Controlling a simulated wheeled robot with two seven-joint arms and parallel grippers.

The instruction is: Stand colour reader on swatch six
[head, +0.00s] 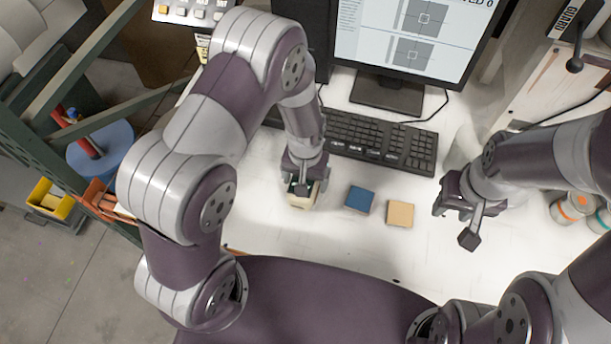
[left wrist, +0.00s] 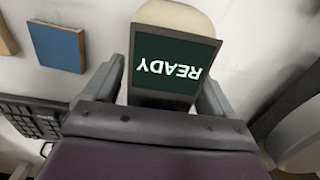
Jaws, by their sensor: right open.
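The colour reader (head: 301,200) is a cream device on the white table, under my left gripper (head: 303,178). In the left wrist view its dark screen (left wrist: 172,68) reads READY, upside down, between the two fingers of my left gripper (left wrist: 160,95). The fingers flank the reader closely; whether they press on it I cannot tell. A blue swatch block (head: 359,199) and a tan swatch block (head: 400,213) lie to its right. No swatch numbers are readable. My right gripper (head: 461,215) is open and empty, right of the tan block.
A black keyboard (head: 380,141) lies behind the blocks, before a monitor (head: 408,40). Jars with coloured bands (head: 573,207) stand at the far right. The table in front of the blocks is clear. A yellow bin (head: 50,200) is at the left.

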